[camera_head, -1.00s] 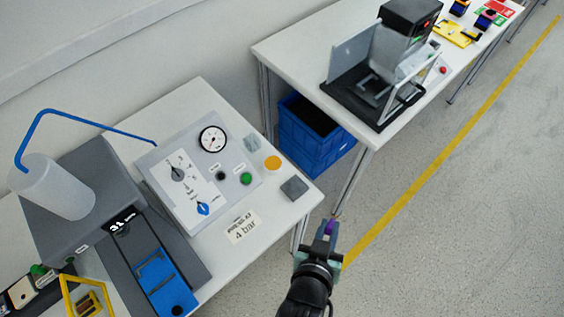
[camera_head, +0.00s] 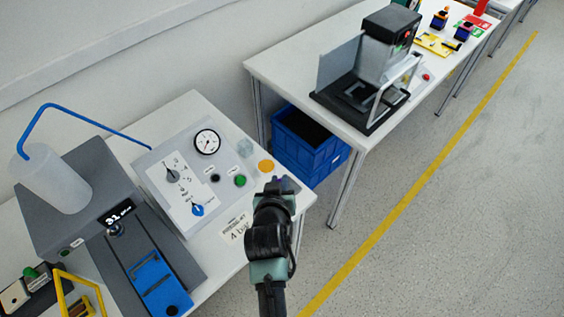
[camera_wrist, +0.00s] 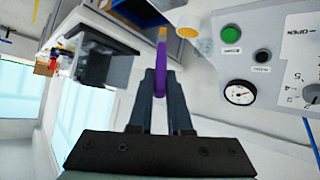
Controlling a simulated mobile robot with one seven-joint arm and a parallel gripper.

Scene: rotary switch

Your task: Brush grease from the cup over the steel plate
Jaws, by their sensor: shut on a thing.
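My gripper (camera_head: 281,187) is at the right front corner of the near table. In the wrist view its fingers (camera_wrist: 159,82) are shut on a purple brush (camera_wrist: 160,65) with an orange-yellow tip. The cup (camera_head: 266,166) shows as a round orange top on the table, just beyond and left of my gripper; it is also in the wrist view (camera_wrist: 187,32), to the right of the brush tip and apart from it in the picture. A pale grey square, probably the steel plate (camera_head: 245,147), lies behind the cup. My gripper partly covers a dark grey block at the corner.
A sloped panel (camera_head: 160,197) with a gauge (camera_head: 207,142), a green button (camera_head: 240,181) and knobs stands left of the cup. A "4 bar" card (camera_head: 234,229) lies in front. A blue crate (camera_head: 308,150) and a second table (camera_head: 290,62) are behind.

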